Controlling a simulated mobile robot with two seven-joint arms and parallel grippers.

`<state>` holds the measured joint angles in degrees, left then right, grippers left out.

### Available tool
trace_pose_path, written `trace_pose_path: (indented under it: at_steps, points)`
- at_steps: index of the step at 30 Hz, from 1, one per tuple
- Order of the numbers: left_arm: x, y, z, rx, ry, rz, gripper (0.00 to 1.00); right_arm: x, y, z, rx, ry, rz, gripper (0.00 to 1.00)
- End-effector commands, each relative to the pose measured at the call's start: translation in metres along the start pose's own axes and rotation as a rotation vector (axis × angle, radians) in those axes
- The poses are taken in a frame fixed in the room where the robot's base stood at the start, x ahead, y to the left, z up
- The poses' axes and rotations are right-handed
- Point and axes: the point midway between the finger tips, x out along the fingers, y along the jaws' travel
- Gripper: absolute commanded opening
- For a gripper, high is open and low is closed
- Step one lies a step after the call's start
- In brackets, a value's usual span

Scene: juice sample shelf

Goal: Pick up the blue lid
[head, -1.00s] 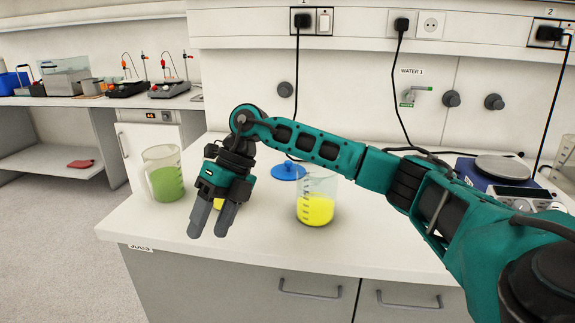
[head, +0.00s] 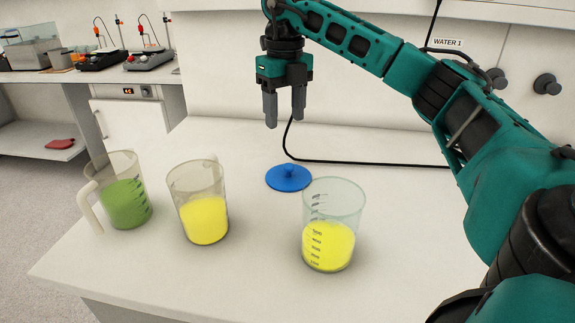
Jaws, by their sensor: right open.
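The blue lid (head: 289,178) lies flat on the white bench, with a small knob on top. It is just behind and left of a clear beaker with yellow liquid. My right gripper (head: 285,122) is open and empty, fingers pointing down, in the air above the lid in the picture. It does not touch the lid. My left gripper is not in view.
A clear beaker (head: 331,243) of yellow liquid stands in front of the lid. A jug (head: 203,217) of yellow liquid and a jug (head: 124,200) of green liquid stand to the left. A black cable (head: 375,163) runs along the bench's back.

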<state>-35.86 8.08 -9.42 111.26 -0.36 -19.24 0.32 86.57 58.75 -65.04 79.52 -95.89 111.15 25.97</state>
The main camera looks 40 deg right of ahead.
Motion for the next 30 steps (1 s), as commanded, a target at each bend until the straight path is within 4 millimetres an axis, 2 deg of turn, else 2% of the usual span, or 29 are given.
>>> trace_pose_path:
  at_steps: [4, 12, 20, 30]
  points:
    - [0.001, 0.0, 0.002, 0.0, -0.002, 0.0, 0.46, 0.009, -0.002, -0.001, 0.005, 0.004, -0.006, 0.56]
    - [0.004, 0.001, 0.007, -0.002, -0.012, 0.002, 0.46, 0.059, -0.003, -0.001, 0.004, 0.005, -0.006, 0.56]
    - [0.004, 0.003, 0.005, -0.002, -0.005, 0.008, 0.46, 0.081, -0.004, -0.001, 0.004, 0.002, -0.005, 0.56]
    - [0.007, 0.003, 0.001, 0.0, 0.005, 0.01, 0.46, 0.125, -0.011, 0.0, 0.004, 0.002, -0.004, 0.56]
